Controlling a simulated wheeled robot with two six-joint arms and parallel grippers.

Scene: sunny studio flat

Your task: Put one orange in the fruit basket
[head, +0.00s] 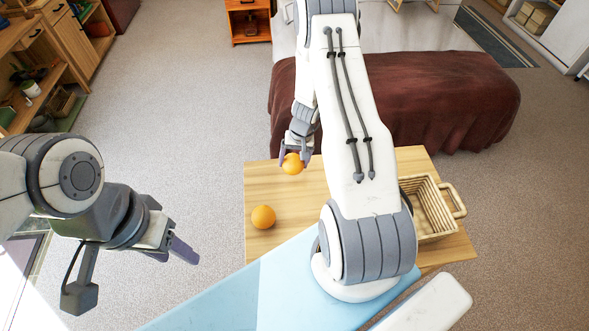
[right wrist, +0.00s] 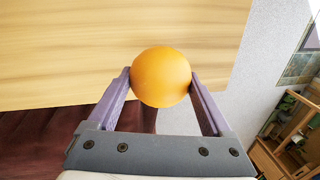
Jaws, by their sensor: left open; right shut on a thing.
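One orange (head: 292,164) is held between the fingers of my right gripper (head: 293,156), over the far left part of the wooden table (head: 420,165). In the right wrist view the orange (right wrist: 160,77) sits between both fingertips. A second orange (head: 263,217) rests on the table's left side, nearer to me. The wicker fruit basket (head: 436,207) stands at the table's right side, partly hidden behind my right arm. My left gripper (head: 180,252) is open and empty, left of the table above the floor.
My right arm crosses above the middle of the table and hides part of it. A bed with a brown cover (head: 450,100) stands just behind the table. Wooden shelves (head: 35,75) are at the far left. Carpet (head: 185,90) lies open between shelves and table.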

